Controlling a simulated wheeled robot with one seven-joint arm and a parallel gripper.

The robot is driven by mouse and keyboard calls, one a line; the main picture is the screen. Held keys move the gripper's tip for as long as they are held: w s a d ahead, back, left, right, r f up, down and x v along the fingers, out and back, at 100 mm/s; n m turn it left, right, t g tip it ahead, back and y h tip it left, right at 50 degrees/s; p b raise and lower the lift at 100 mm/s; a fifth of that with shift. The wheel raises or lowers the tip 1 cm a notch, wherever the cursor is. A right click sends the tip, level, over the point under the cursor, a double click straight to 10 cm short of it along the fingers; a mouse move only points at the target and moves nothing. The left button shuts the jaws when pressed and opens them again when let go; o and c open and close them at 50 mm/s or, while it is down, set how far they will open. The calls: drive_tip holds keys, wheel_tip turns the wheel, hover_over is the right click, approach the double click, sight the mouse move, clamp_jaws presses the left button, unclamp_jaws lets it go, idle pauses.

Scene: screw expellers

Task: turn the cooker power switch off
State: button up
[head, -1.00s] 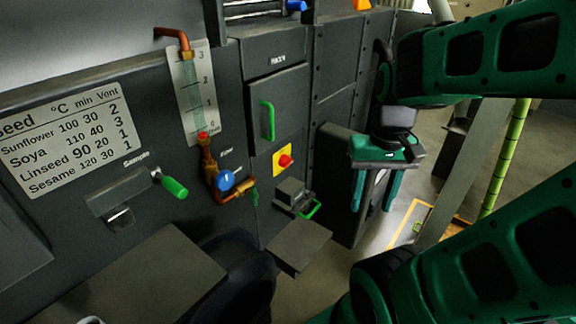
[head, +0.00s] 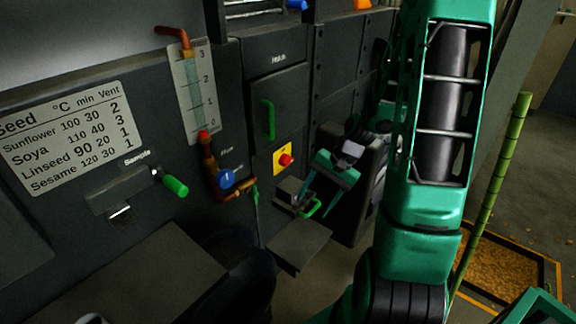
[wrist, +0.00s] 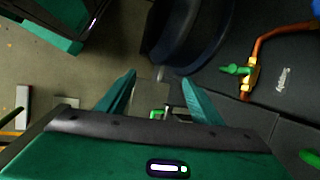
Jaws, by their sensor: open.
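A red knob (head: 286,160) sits on a yellow plate (head: 279,168) on the dark machine front in the head view. It looks like a power switch, but no label on it can be read and I cannot tell its setting. I cannot make out the red knob in the wrist view.
A small box (head: 290,188) with a green handle (head: 311,208) lies close to my fingers, above a grey ledge (head: 298,246). A green door handle (head: 268,119), a copper pipe with a blue knob (head: 226,179) and a green sample lever (head: 174,186) are to the left.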

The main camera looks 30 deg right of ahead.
drive_tip(key=w+a+f+m+t+y, duration=0.1)
drive_tip(key=w+f+m+t+y, duration=0.2)
drive_tip(key=w+f+m, duration=0.3)
drive_tip(key=m+t+h, duration=0.3)
drive_tip(key=m+t, duration=1)
drive_tip(key=m, duration=0.4)
approach(289, 163)
drive_tip(key=x, duration=0.9)
drive_tip(key=shift+w, duration=0.4)
drive_tip(key=shift+c, duration=0.3)
drive_tip(key=c, duration=0.9)
drive_tip(key=shift+a, duration=0.15)
